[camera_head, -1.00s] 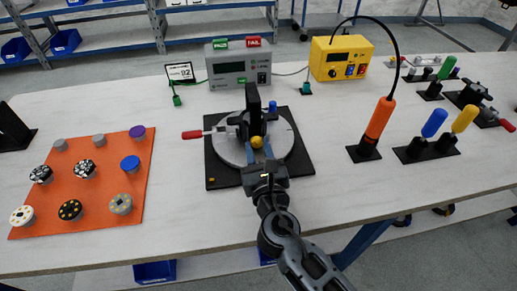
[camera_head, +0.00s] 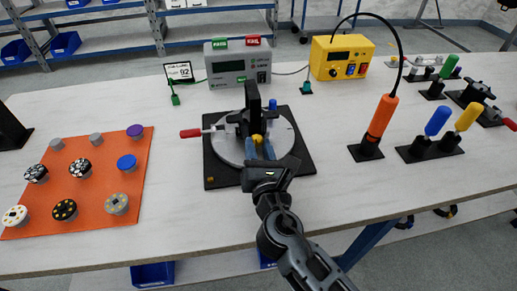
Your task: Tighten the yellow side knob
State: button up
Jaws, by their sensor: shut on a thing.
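The yellow side knob (camera_head: 257,139) sits on the near side of the black fixture, which stands on a round grey plate (camera_head: 228,152). The plate rests on a square black base (camera_head: 226,178). My gripper (camera_head: 259,148) reaches in from the near side, and its blue-tipped fingers are shut on the yellow knob. The fingers partly cover the knob. A blue knob (camera_head: 272,105) shows behind on the fixture's right, and a red handle (camera_head: 190,133) sticks out to the left.
An orange mat (camera_head: 112,195) with several round parts lies left. A grey tester (camera_head: 238,65) and yellow unit (camera_head: 341,58) stand behind. An orange-handled tool (camera_head: 381,118) and blue and yellow handles (camera_head: 467,117) stand right. The front of the table is clear.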

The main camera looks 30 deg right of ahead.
jog(key=o, duration=1.1)
jog(key=shift+c, duration=0.2)
jog(key=shift+s, duration=0.15)
jog(key=b+v, duration=0.1)
jog(key=v, duration=0.6)
jog(key=shift+s+a, duration=0.15)
jog(key=shift+s, duration=0.1)
